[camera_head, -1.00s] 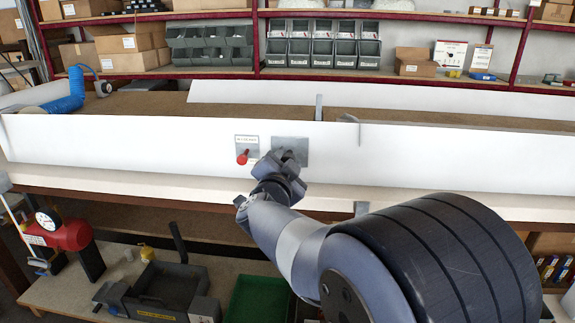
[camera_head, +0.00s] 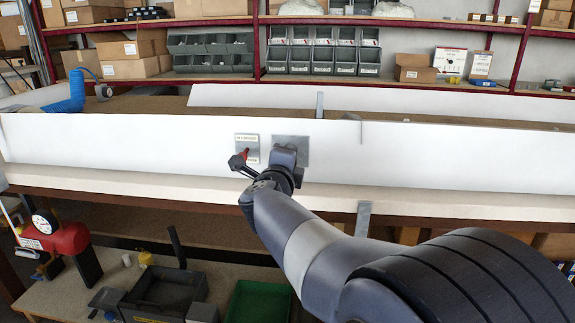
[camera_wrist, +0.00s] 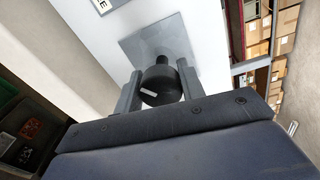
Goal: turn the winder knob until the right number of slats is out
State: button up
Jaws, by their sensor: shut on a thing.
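The winder knob (camera_wrist: 160,84) is a dark round knob with a white mark, standing out from a grey square plate (camera_head: 304,146) on the white panel. My gripper (camera_wrist: 160,92) has one finger on each side of the knob and is shut on it, as the wrist view shows. In the head view my gripper (camera_head: 286,158) is at the plate and hides the knob. I cannot make out any slats or a count.
The long white panel (camera_head: 110,143) runs along the bench. Below are a red device with a gauge (camera_head: 62,240), a dark grey machine (camera_head: 165,293) and a green bin (camera_head: 258,300). Shelves with boxes stand behind.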

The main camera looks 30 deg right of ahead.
jog(key=m+b, duration=0.1)
jog(key=m, duration=0.3)
jog(key=shift+f+y+b, duration=0.1)
jog(key=shift+y+b, duration=0.2)
jog(key=shift+b, duration=0.1)
jog(key=m+b, duration=0.1)
jog(key=m, duration=0.2)
jog(key=shift+m+b, duration=0.4)
jog(key=m+b, duration=0.2)
jog(key=m, duration=0.2)
jog(key=shift+t+y, duration=0.3)
jog(key=shift+t, duration=0.1)
jog(key=m+b, duration=0.3)
jog(key=m, duration=0.1)
jog(key=shift+y, duration=0.3)
jog(key=m+t+b, duration=0.1)
jog(key=m+b, duration=0.2)
jog(key=m, duration=0.1)
jog(key=shift+m, duration=0.4)
jog(key=m+b, duration=0.3)
jog(key=m, duration=0.1)
jog(key=m+b, duration=0.1)
jog(key=m, duration=0.4)
jog(key=shift+d, duration=0.1)
jog(key=shift+m+h, duration=0.5)
jog(key=shift+m, duration=1.8)
